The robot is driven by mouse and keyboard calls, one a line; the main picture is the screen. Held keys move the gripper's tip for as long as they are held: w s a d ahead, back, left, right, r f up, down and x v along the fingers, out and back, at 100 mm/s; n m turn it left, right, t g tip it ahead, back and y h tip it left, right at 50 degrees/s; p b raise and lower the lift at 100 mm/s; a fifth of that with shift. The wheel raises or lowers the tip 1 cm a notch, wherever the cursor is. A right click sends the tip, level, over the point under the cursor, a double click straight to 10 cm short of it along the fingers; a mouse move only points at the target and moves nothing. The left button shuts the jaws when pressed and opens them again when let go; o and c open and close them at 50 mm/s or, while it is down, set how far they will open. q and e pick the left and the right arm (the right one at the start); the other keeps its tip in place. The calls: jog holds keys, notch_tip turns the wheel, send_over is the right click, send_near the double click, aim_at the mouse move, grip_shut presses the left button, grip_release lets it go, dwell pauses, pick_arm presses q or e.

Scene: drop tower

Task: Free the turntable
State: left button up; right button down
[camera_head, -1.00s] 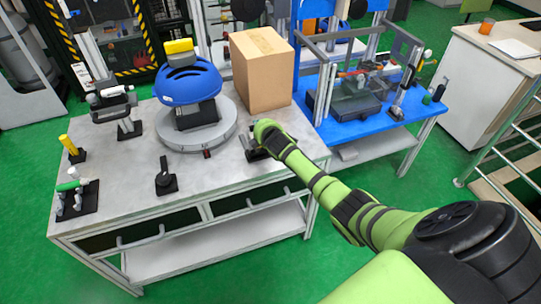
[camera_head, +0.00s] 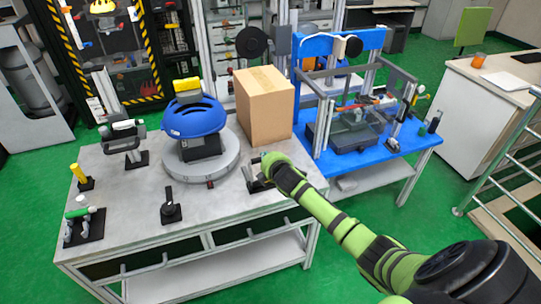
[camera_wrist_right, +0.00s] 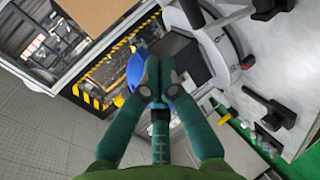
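The turntable (camera_head: 174,172) is a round grey disc on the workbench in the head view. A blue helmet (camera_head: 194,120) with a yellow block (camera_head: 187,84) on top sits on a dark stand on it. A small dark red-marked part (camera_head: 210,184) is at its front rim. My right gripper (camera_head: 266,178) is right of the turntable, beside a small dark fixture (camera_head: 251,180); the hand hides its fingertips there. In the right wrist view, my right gripper's fingers (camera_wrist_right: 159,78) meet with nothing visible between them. Part of the helmet (camera_wrist_right: 134,68) shows behind them. My left gripper is not in view.
A cardboard box (camera_head: 265,110) stands behind and right of the turntable. Small black stands (camera_head: 171,212) and a black tray (camera_head: 90,232) are at the bench's front and left. A blue table (camera_head: 358,168) with a framed machine adjoins on the right.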

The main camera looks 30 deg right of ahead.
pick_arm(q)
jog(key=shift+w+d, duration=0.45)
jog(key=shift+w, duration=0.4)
pick_arm(e)
jog(key=s+r, duration=0.1)
jog(key=s, duration=0.1)
jog(key=s+r, duration=0.1)
jog(key=r, duration=0.1)
jog(key=shift+s+a+r, duration=0.25)
jog(key=shift+s+a, duration=0.15)
